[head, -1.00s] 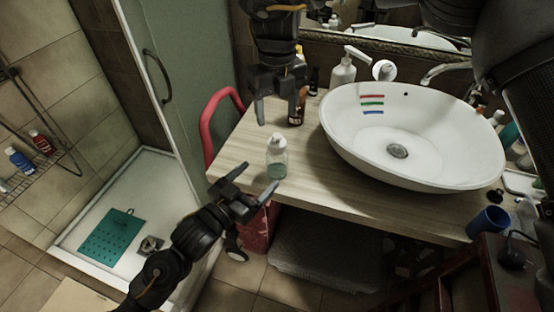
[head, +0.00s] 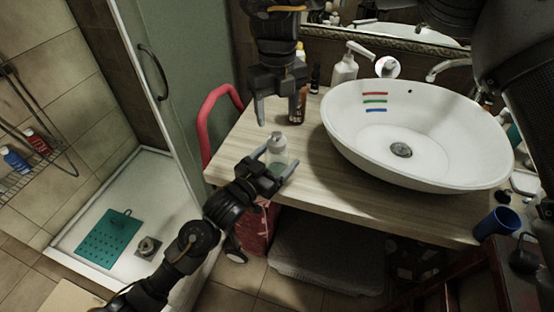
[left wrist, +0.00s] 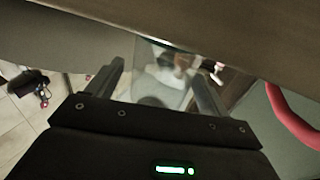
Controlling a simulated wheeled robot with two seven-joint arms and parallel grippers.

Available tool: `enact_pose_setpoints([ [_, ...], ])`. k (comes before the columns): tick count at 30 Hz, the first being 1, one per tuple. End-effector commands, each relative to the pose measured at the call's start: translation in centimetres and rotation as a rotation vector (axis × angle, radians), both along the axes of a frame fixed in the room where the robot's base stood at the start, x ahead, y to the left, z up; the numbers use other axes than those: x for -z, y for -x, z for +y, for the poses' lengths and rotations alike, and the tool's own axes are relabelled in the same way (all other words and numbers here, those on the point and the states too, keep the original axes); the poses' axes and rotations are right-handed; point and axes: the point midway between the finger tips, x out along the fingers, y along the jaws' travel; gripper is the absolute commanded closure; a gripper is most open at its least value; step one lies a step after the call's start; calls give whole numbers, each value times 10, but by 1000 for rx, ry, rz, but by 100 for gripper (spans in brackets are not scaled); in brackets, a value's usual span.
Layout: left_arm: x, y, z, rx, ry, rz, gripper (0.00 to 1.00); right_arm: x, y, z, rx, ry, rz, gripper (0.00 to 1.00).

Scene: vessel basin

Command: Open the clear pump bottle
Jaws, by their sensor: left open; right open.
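The clear pump bottle (head: 277,152) stands upright near the left front edge of the wooden counter, with a whitish top. My left gripper (head: 272,172) is open at the bottle's near side, its fingers spread around the lower body, which they partly hide. In the left wrist view the clear bottle (left wrist: 162,76) shows between the two open fingers of the left gripper (left wrist: 158,85); contact cannot be told. My right gripper (head: 277,108) is open, pointing down behind and above the bottle's top, apart from it and empty.
A white basin (head: 350,150) fills the counter's right side. A brown bottle (head: 298,112) and a white pump dispenser (head: 345,70) stand at the back. A red curved handle (head: 207,115) rises left of the counter. A blue cup (head: 497,223) is at the far right.

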Motion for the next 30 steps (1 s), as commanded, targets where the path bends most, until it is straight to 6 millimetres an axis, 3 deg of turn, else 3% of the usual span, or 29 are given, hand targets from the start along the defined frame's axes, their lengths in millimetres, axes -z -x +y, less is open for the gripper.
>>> enact_pose_setpoints([
  [6, 0, -15, -11, -1, 0, 0, 20, 0, 0, 0, 0, 0, 0, 38],
  [16, 0, -17, -12, -1, -1, 1, 20, 0, 0, 0, 0, 0, 0, 38],
  [30, 1, -16, -12, -1, -1, 1, 82, 0, 0, 0, 0, 0, 0, 38],
])
